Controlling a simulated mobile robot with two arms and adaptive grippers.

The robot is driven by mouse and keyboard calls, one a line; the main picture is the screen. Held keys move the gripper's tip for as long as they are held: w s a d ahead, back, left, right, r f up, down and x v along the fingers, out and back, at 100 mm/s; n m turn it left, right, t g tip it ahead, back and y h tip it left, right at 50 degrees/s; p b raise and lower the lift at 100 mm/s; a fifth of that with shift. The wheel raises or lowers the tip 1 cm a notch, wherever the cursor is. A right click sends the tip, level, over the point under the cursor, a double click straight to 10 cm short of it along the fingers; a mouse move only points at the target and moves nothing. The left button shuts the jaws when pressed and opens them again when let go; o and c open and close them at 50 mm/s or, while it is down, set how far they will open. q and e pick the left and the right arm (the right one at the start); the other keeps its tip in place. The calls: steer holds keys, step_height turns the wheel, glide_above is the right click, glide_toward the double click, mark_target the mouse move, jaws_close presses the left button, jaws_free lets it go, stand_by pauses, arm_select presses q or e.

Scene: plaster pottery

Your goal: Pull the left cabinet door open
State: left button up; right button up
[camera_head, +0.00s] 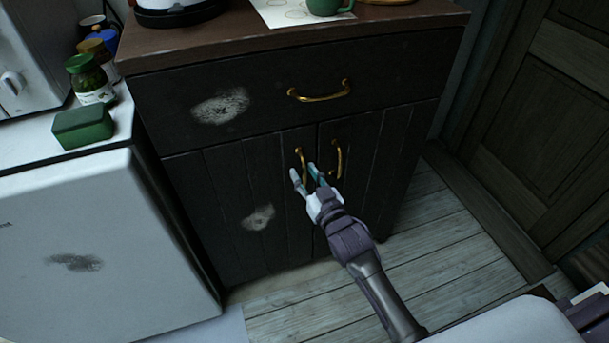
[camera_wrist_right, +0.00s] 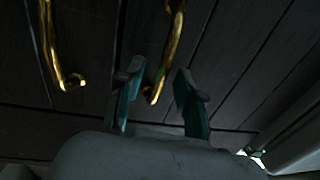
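The dark wooden cabinet's left door (camera_head: 235,200) is shut, with a pale worn patch on its planks. Its upright brass handle (camera_head: 299,158) is near the door's inner edge; the right door (camera_head: 375,150) has a matching handle (camera_head: 338,160). My right gripper (camera_head: 308,178) is open at the lower part of the left handle, one finger on each side of it. In the right wrist view, a brass handle (camera_wrist_right: 168,50) has its lower end between the spread fingers (camera_wrist_right: 158,98). I cannot tell whether they touch it. My left gripper is not in view.
A drawer with a brass pull (camera_head: 320,97) is above the doors. A white appliance (camera_head: 95,240) stands close on the left, with a green sponge (camera_head: 83,127) and jars on top. The plank floor (camera_head: 420,245) in front and to the right is clear.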

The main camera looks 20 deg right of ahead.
steer(key=shift+w, duration=0.3)
jaws_close()
steer(key=shift+s, duration=0.15)
